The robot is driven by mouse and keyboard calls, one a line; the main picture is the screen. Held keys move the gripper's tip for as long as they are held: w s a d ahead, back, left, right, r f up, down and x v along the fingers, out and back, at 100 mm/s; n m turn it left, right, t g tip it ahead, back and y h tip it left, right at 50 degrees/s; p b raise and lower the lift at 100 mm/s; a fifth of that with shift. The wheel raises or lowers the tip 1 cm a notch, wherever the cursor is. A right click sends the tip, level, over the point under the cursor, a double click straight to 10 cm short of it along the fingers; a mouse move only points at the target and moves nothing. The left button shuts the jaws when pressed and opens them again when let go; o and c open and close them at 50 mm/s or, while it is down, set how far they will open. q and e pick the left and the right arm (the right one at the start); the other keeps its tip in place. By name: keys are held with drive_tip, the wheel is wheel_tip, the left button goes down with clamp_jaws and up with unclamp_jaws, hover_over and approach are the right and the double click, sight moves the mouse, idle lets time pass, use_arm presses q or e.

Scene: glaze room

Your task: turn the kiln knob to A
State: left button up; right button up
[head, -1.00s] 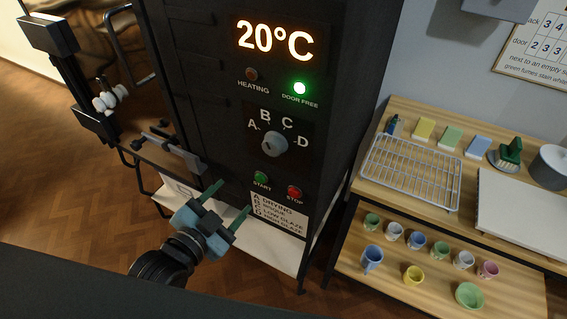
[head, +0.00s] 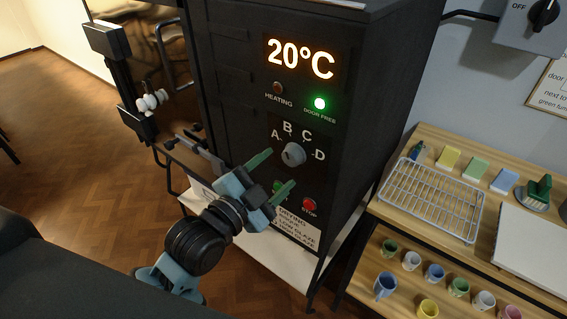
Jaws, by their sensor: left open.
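The kiln knob (head: 293,154) is a round grey dial on the dark kiln front (head: 240,120), with the letters A, B, C and D in an arc around it. Its pointer mark is too small to tell which letter it faces. My left gripper (head: 282,167) is open with two green fingers, just below and left of the knob in the picture. Nothing shows between the fingers, and I cannot tell whether they touch the panel. The gripper partly hides the start button and the programme list. My right gripper is not in view.
The display (head: 300,60) reads 20°C; the green door-free lamp (head: 320,103) is lit and the heating lamp (head: 277,88) is dark. A red stop button (head: 309,205) sits below the knob. A shelf unit (head: 400,150) with a wire rack (head: 430,196) and cups stands at right.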

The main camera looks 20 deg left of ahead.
sight(289, 160)
use_arm(q)
drive_tip(key=x, duration=0.3)
drive_tip(key=shift+w+r, duration=0.1)
drive_tip(key=shift+w+d, duration=0.15)
drive_tip(key=shift+w, duration=0.1)
drive_tip(key=c, duration=1)
drive_tip(key=shift+o, duration=0.2)
drive_tip(key=shift+n, duration=0.3)
drive_tip(key=n, duration=0.3)
drive_tip(key=shift+n, duration=2.6)
